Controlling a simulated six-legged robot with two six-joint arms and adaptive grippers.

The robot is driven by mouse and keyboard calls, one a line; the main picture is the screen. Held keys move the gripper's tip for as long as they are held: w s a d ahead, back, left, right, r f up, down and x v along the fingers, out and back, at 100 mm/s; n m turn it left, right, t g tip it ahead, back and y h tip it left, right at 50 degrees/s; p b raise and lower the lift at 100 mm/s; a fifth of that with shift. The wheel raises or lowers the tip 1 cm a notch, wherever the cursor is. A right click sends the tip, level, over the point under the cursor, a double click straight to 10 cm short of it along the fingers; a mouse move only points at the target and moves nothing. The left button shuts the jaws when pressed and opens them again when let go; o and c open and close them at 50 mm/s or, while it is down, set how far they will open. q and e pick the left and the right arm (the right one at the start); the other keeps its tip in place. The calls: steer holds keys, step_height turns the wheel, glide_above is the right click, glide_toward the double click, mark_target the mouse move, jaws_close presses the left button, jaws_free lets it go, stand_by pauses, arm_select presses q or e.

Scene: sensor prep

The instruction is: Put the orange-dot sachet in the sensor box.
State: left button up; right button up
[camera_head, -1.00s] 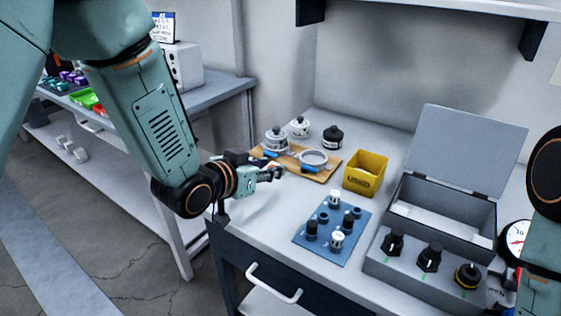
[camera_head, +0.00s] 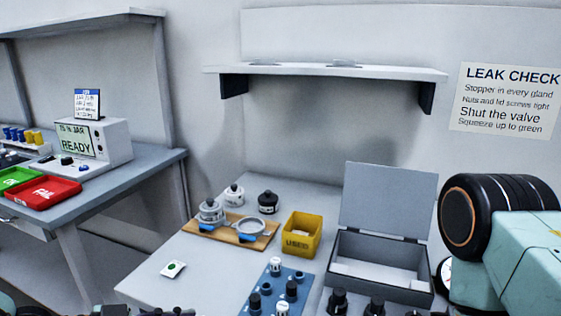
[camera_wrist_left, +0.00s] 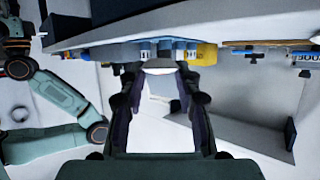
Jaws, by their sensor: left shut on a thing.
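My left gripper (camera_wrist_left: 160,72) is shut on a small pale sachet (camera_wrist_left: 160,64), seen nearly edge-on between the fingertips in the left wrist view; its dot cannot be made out. In the head view only dark parts of this gripper (camera_head: 165,312) show at the bottom edge. A white sachet with a green dot (camera_head: 173,269) lies flat on the bench, apart from the gripper. A grey box (camera_head: 345,248), which looks like the sensor box, stands at the right with its lid up and pale material inside. My right gripper is out of view.
A yellow USED bin (camera_head: 301,236) stands left of the grey box. A wooden board (camera_head: 262,241) with metal parts is left of it, and a blue mat (camera_head: 268,277) with fittings is in front. A shelf (camera_head: 325,72) hangs above. Bare bench surrounds the green-dot sachet.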

arm_select(q)
steer(key=shift+s+a+r+n+t+y, duration=0.1)
steer(key=shift+a+r+n+t+y, duration=0.25)
steer(key=shift+a+n+t+y, duration=0.25)
